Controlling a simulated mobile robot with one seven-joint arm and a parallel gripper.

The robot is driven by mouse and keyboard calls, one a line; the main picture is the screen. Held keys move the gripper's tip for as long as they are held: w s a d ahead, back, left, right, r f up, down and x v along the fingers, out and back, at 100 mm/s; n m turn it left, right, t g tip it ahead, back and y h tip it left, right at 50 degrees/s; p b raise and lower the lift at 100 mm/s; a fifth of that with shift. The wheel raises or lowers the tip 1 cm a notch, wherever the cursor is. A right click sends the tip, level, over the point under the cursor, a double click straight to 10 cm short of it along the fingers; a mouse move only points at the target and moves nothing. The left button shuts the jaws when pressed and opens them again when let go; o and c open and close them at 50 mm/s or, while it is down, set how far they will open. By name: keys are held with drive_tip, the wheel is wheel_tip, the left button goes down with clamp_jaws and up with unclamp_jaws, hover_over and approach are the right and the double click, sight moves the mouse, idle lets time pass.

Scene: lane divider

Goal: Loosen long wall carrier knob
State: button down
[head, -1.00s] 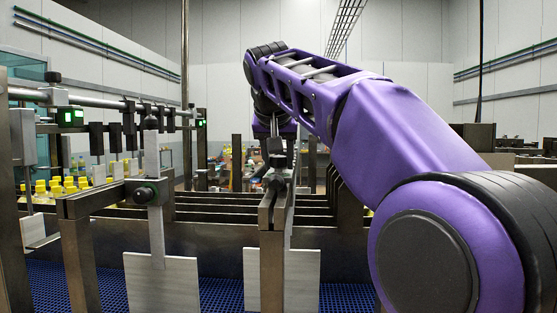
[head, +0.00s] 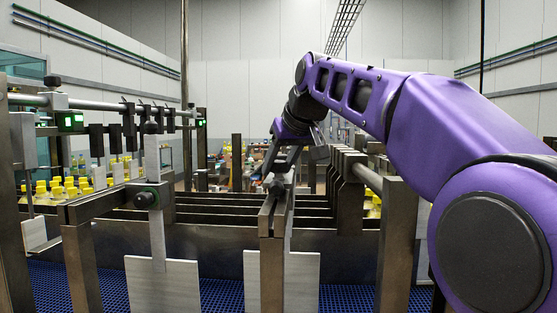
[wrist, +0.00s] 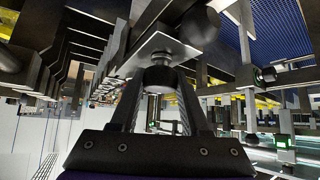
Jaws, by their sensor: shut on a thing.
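A dark round knob (head: 277,188) sits at the near end of the middle metal rail (head: 268,217), above a pale upright plate (head: 302,282). My gripper (head: 275,172) comes down to it from above at a tilt. In the wrist view my gripper's fingers (wrist: 160,74) are on both sides of a dark knob (wrist: 159,80) under a bright metal plate (wrist: 158,50), and are shut on it. The fingers and plate hide part of the knob. I cannot tell its thread or tightness.
Long dark divider walls (head: 225,218) run behind. Dark upright brackets (head: 348,190) stand close on the right. Yellow-capped bottles (head: 70,187) are at the left.

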drive_tip(key=n+g+y, duration=0.1)
drive_tip(key=n, duration=0.1)
drive_tip(key=n+g+y+p, duration=0.1)
drive_tip(key=n+y, duration=0.1)
drive_tip(key=shift+w+d+n, duration=0.1)
drive_tip(key=shift+n, duration=0.2)
drive_tip(key=n+g, duration=0.1)
drive_tip(key=n, duration=0.1)
drive_tip(key=n+g+y, duration=0.1)
drive_tip(key=n+g, duration=0.1)
drive_tip(key=shift+n+g+y, duration=0.3)
drive_tip(key=shift+n, duration=0.1)
drive_tip(key=shift+f, duration=0.1)
drive_tip(key=shift+c, duration=1.9)
unclamp_jaws()
drive_tip(key=shift+r, duration=0.2)
